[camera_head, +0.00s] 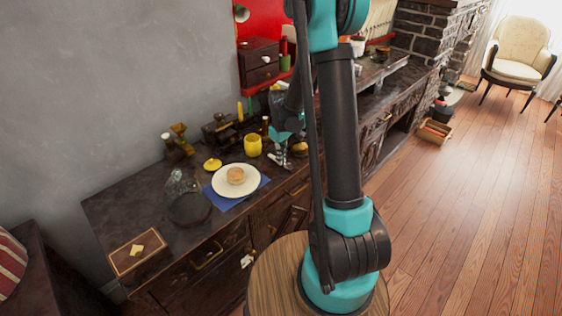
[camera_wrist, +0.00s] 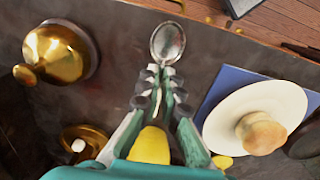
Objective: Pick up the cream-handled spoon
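The cream-handled spoon shows in the wrist view. Its shiny metal bowl (camera_wrist: 167,42) sticks out past my fingertips, and a pale strip of its handle shows between the fingers. My gripper (camera_wrist: 162,73) has its two fingers close together on either side of the spoon, and it looks shut on the handle near the neck. Most of the handle is hidden by the fingers. I cannot tell whether the spoon touches the surface.
A white plate (camera_head: 221,189) with a round bun (camera_head: 236,175) lies on a blue napkin (camera_head: 262,182). A clear glass piece (camera_head: 180,183), a yellow lid (camera_head: 212,164) and brass items (camera_head: 178,142) stand nearby. A wooden box (camera_head: 139,252) is at the front left. The wall is behind.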

